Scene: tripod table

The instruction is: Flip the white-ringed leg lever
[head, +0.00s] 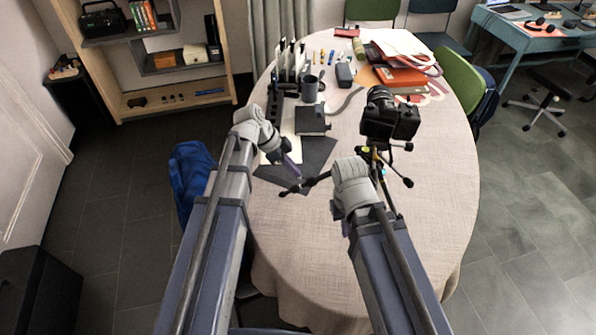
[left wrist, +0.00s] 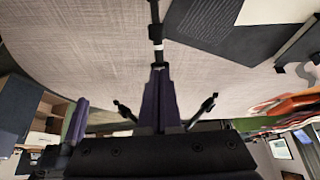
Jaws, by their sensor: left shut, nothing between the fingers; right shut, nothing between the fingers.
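The tripod (head: 372,160) stands on the table with a black camera (head: 390,118) on top. One black leg (head: 318,180) reaches left over the tabletop. In the left wrist view a white ring (left wrist: 157,44) circles a black leg (left wrist: 154,14). My left gripper (head: 297,175) is above the left-reaching leg; in its wrist view its purple fingers (left wrist: 160,70) are closed together at the leg, just below the ring. Whether they touch it I cannot tell. The lever itself is hard to make out. My right wrist is in front of the tripod; its fingers are hidden.
A dark sheet (head: 290,176) and black notebook (head: 311,119) lie near the left gripper. A mug (head: 309,88), a rack, and red folders (head: 402,78) stand farther back. The table (head: 300,245) is clear at the front.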

